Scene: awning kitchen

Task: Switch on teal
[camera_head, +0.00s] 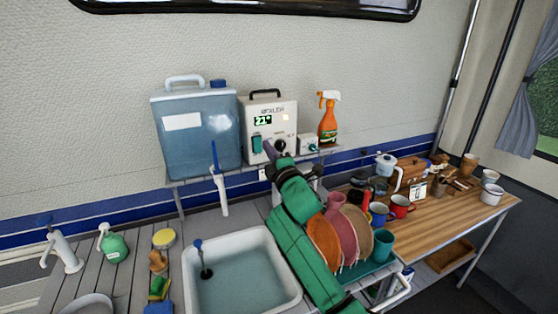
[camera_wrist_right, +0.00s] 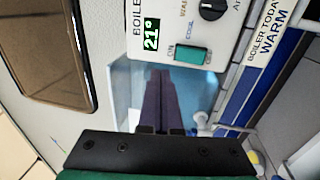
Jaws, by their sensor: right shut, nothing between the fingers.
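The boiler (camera_head: 283,112) is a white box with a black handle, standing on a shelf at the wall. Its teal rocker switch (camera_head: 256,144) is on the lower left of the front; it also shows in the wrist view (camera_wrist_right: 193,55), with "ON" lettered beside it. A green display reads 21°, and a black dial (camera_wrist_right: 212,9) is near the switch. My right gripper (camera_head: 269,147) is shut and empty, its fingertips close to the switch; in the wrist view the dark fingers (camera_wrist_right: 160,74) end just beside it. I cannot tell whether they touch. My left gripper is not in view.
A blue water container (camera_head: 197,130) stands left of the boiler. An orange spray bottle (camera_head: 328,120) and a small box with a teal knob (camera_head: 309,143) stand to its right. Below are a sink (camera_head: 190,285) and a rack of plates (camera_head: 345,235). A note reads "BOILER TODAY: WARM".

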